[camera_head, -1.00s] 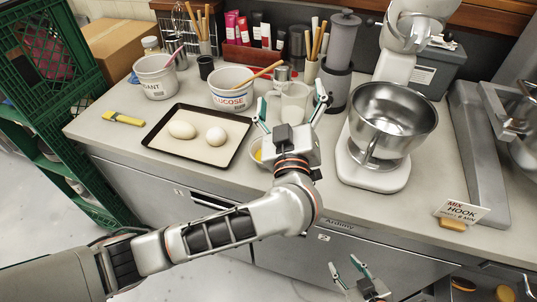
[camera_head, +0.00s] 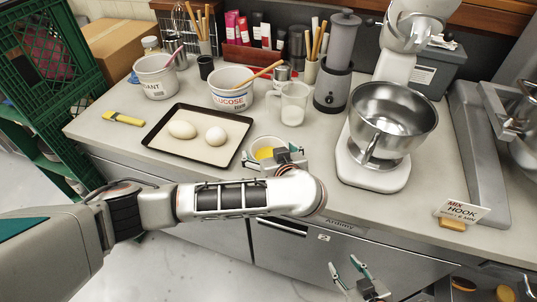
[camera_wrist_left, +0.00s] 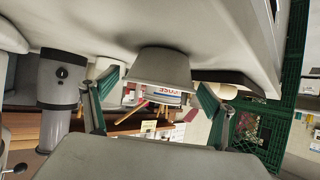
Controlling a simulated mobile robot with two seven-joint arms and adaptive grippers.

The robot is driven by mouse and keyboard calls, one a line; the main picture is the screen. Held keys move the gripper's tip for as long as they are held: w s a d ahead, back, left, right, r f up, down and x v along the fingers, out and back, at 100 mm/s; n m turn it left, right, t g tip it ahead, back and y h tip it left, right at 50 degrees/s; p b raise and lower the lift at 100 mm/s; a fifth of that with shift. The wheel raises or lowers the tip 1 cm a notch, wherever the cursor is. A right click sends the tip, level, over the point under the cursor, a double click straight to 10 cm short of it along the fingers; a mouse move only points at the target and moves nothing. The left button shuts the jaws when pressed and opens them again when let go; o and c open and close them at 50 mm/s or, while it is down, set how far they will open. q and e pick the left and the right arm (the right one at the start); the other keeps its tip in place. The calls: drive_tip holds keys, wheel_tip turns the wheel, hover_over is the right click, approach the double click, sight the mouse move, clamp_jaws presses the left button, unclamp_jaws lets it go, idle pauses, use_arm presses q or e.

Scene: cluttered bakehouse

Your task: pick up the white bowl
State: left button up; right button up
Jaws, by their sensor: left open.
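The small white bowl (camera_head: 264,142) stands on the counter in front of the tray and mug, with something yellow inside. My left gripper (camera_head: 280,155) is low at the bowl's near side in the head view and hides part of it. In the left wrist view, the picture is upside down and the bowl (camera_wrist_left: 160,68) appears between the two spread fingers (camera_wrist_left: 158,85), with gaps on both sides. The left gripper is open and holds nothing. My right gripper (camera_head: 345,264) is open and empty, low in front of the counter.
A dark tray (camera_head: 151,143) with two pale egg-shaped things lies left of the bowl. A clear mug (camera_head: 292,106) and a glucose tub (camera_head: 231,93) stand behind. A mixer with a steel bowl (camera_head: 392,120) stands to the right. The counter's front edge is close.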

sight(266, 147)
use_arm(q)
drive_tip(key=x, duration=0.4)
drive_tip(key=shift+w+f, duration=0.2)
drive_tip(key=shift+f, duration=0.05)
drive_tip(key=c, duration=1.2)
drive_tip(key=shift+c, duration=0.2)
